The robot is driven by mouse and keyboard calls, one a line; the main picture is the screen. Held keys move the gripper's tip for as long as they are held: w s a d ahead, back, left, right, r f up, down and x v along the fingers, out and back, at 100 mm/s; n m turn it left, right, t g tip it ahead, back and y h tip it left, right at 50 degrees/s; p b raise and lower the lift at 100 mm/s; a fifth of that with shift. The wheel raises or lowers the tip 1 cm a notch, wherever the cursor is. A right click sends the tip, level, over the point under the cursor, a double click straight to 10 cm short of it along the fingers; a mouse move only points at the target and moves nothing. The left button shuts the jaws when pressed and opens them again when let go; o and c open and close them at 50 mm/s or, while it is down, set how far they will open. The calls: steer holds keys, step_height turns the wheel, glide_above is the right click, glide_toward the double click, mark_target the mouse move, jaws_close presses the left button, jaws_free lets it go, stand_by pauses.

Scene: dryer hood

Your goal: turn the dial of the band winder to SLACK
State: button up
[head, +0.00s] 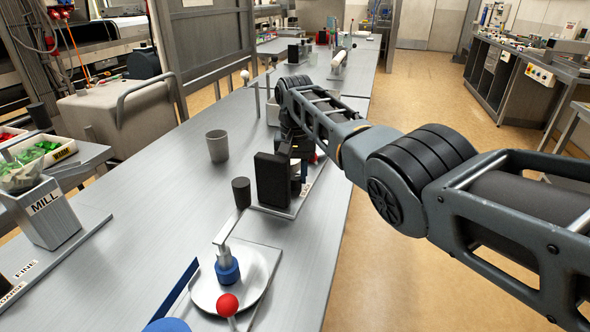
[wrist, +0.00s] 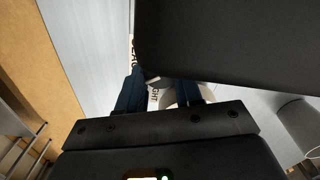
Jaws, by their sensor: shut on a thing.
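The band winder (head: 272,180) is a dark upright block on a pale base plate at the middle of the bench in the head view. Its black body (wrist: 240,45) fills the upper right of the wrist view. My gripper (wrist: 160,84) reaches down beside this body; in the head view it is mostly hidden behind the winder. Its two dark fingers are shut on the dial, of which little shows. A pale patch with letters ending in "GHT" (wrist: 155,97) shows between the fingers. More lettering, partly cut off, stands near the left finger. The dial's pointer is hidden.
A grey cup (head: 217,146) stands left of the winder. In front is a round plate with a blue-collared crank (head: 227,268) and a red ball knob (head: 228,304). A mill (head: 45,212) stands at left. Bare bench lies between them. The floor at right is clear.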

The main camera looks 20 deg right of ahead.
mark_target(295, 177)
steer(key=m, duration=0.6)
steer(key=shift+r+m+p, duration=0.1)
steer(key=shift+m+p, duration=0.2)
stand_by(0.4)
steer(key=o, duration=1)
steer(key=shift+o, duration=0.2)
steer(key=shift+r, duration=3.85)
